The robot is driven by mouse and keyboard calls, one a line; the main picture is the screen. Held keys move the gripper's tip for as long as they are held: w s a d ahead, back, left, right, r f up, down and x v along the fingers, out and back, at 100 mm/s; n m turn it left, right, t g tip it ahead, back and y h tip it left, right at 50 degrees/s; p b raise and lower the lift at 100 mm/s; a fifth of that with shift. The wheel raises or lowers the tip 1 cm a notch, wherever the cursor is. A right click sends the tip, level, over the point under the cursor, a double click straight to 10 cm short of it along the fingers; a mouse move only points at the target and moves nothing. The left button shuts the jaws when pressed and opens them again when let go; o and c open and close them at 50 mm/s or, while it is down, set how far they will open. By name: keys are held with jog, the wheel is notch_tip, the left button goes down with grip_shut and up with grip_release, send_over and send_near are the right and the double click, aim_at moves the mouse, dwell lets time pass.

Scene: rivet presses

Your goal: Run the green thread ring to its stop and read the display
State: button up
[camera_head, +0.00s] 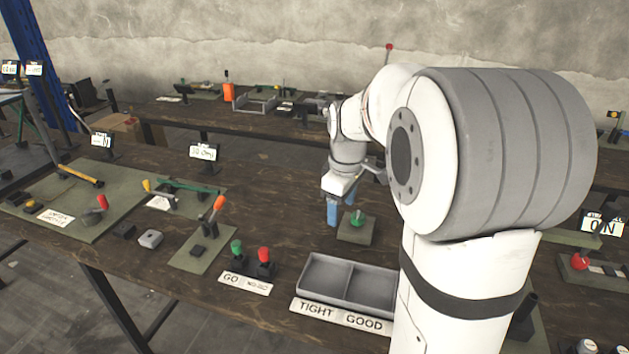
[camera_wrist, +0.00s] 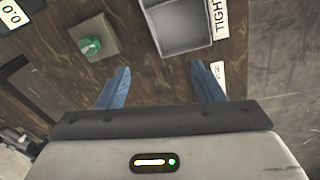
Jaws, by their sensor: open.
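The green thread ring (camera_head: 357,217) appears as a small rounded green piece on a square olive plate (camera_head: 356,235) on the dark wooden bench. It also shows at the upper left of the wrist view (camera_wrist: 90,45). My gripper (camera_head: 341,208) has blue fingers and points down beside the plate, on its left in the head view. In the wrist view my gripper (camera_wrist: 161,72) has its fingers wide apart with only bench between them, and the ring lies ahead of the left finger. A small display (camera_head: 203,152) stands at the bench's back; its partly cut-off face (camera_wrist: 11,13) seems to read 0.0.
A grey two-part tray (camera_head: 347,281) labelled TIGHT and GOOD stands in front. GO and NO-GO pieces with green (camera_head: 236,250) and red (camera_head: 264,256) knobs stand left of it. A plate with an orange-tipped lever (camera_head: 218,203) is further left. Bare bench lies between.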

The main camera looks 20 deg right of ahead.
jog(key=w+d+f+n, duration=0.5)
jog(key=w+d, duration=0.2)
jog(key=w, duration=0.3)
jog(key=n+g+p, duration=0.1)
jog(key=n, duration=0.2)
send_over(358, 215)
notch_tip(358, 215, down, 5)
jog(key=shift+s+a+r, duration=0.1)
jog(key=shift+r, duration=0.05)
jog(key=shift+f, duration=0.25)
notch_tip(358, 215, down, 8)
jog(key=shift+r+p, duration=0.15)
jog(key=shift+p, duration=0.6)
jog(key=shift+c, duration=0.2)
jog(key=shift+r, duration=0.1)
jog(key=c, duration=0.9)
jog(key=shift+a, duration=0.3)
jog(key=shift+d, duration=0.4)
